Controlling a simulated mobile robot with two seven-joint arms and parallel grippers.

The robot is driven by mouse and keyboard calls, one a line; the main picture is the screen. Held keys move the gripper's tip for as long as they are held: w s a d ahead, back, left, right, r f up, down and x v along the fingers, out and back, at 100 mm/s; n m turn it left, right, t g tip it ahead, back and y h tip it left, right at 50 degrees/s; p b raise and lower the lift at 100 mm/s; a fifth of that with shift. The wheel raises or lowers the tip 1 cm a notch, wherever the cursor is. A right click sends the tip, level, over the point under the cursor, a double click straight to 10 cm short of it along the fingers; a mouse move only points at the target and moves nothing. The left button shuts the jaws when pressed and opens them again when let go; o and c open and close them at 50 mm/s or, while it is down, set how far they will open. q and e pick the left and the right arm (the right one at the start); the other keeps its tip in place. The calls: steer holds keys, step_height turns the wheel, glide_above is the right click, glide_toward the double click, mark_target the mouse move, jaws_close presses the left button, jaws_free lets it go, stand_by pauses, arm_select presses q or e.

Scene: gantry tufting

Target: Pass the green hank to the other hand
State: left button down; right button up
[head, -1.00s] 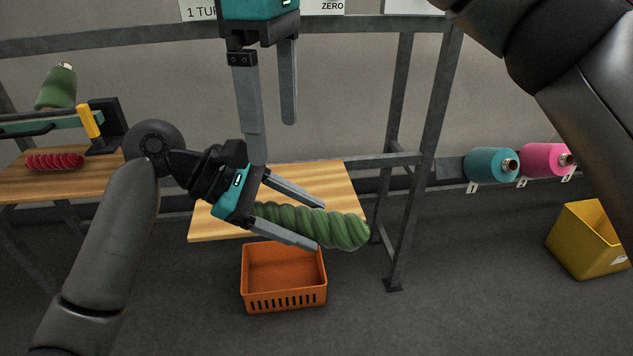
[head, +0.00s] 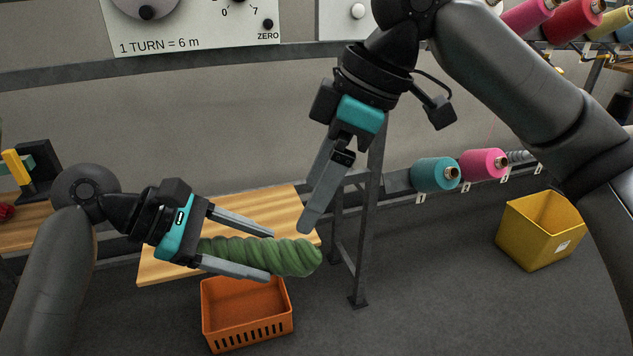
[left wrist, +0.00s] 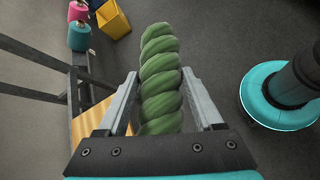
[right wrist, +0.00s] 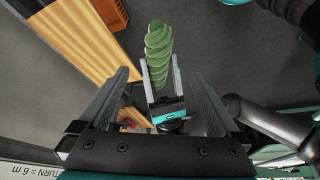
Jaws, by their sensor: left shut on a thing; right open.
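The green hank (head: 285,256) is a thick twisted skein. My left gripper (head: 270,256) is shut on it, and it points right out past the fingertips. In the left wrist view the hank (left wrist: 160,75) lies lengthwise between the two fingers. My right gripper (head: 312,220) is open and empty, above the hank's free end in the head view, its fingers pointing down. In the right wrist view the hank (right wrist: 158,50) and my left gripper (right wrist: 166,105) show ahead between the right fingers, apart from them.
A wooden table (head: 165,262) lies behind the hank. An orange basket (head: 246,310) stands below it, and a yellow bin (head: 540,232) is on the floor at right. Teal (head: 435,175) and pink (head: 483,164) cones sit on a rack. A grey frame post (head: 365,240) stands behind.

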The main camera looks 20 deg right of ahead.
mark_target(286, 246)
steer(key=x, duration=1.1)
steer(key=shift+a+f, duration=0.1)
steer(key=shift+f, duration=0.3)
steer(key=shift+c, duration=0.4)
steer(key=shift+w, duration=0.1)
steer(key=c, duration=1.1)
steer(key=o, duration=1.2)
